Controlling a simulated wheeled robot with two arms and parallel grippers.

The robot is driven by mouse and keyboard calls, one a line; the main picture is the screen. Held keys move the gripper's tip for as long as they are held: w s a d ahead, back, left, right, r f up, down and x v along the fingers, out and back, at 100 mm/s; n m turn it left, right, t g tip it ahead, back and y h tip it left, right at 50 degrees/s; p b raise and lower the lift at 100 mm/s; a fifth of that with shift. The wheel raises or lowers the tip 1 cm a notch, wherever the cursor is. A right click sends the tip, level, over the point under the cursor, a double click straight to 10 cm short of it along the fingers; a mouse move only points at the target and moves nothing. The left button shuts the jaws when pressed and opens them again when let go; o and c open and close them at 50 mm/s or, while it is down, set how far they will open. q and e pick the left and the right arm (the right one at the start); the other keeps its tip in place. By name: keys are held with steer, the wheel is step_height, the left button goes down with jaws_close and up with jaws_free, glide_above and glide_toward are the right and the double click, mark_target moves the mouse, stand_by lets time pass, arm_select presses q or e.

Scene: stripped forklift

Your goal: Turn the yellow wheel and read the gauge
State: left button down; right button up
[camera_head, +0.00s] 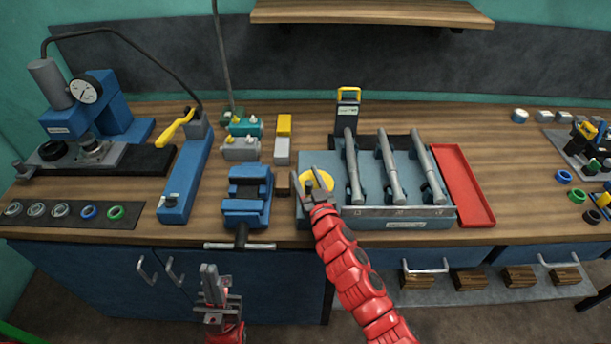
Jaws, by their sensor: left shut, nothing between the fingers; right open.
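A round yellow wheel (321,178) lies at the left end of a blue-grey fixture (400,223) on the workbench. My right gripper (309,182) is open over the wheel, its fingers covering part of it; I cannot tell whether they touch it. My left gripper (211,272) is shut and empty, low in front of the bench, away from the wheel. A round white-faced gauge (86,89) is mounted on a blue press (113,106) at the back left. Its dial is too small to read.
The fixture holds several grey cylindrical bars (390,165). A red tray (462,185) is to its right, a blue vise (246,198) to its left. A yellow-handled lever tool (176,127) stands near the press. Bare wood (530,205) lies right of the tray.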

steer(key=b+v, duration=0.4)
steer(key=v, duration=1.2)
steer(key=shift+s, duration=0.4)
steer(key=shift+d, duration=0.1)
